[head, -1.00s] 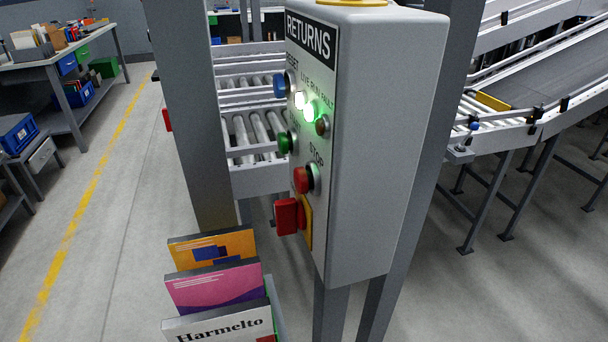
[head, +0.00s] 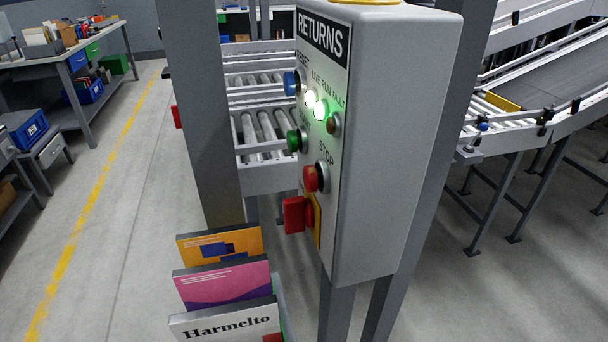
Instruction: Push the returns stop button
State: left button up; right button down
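The grey RETURNS control box (head: 395,150) stands on posts right of the picture's middle, its labelled face turned to the left. The red round stop button (head: 311,179) sticks out of that face beside the word STOP. Below it a larger red part (head: 295,214) sits on a yellow plate. A green button (head: 294,140) and a blue reset button (head: 290,84) are above. The live and run lamps glow white and green; the fault lamp (head: 334,124) looks dark. Neither of my grippers is in view.
A grey post (head: 205,120) stands left of the box. A rack of flat printed packs (head: 222,285) is below it. Roller conveyors (head: 265,125) lie behind, and a belt conveyor (head: 570,95) is at the right. The floor with a yellow line (head: 95,210) is clear at the left.

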aim_at(313, 177)
jog(key=k+j, duration=0.1)
jog(key=j, duration=0.3)
jog(key=k+j+u, duration=0.1)
jog(key=j, duration=0.3)
jog(key=k+j, duration=0.15)
jog(key=j, duration=0.25)
jog(key=k+j+u, duration=0.1)
jog(key=k+j, duration=0.25)
jog(key=k+j+u, duration=0.15)
jog(key=k+j, duration=0.15)
jog(key=j, duration=0.2)
jog(key=i+l, duration=0.25)
jog(key=l, duration=0.2)
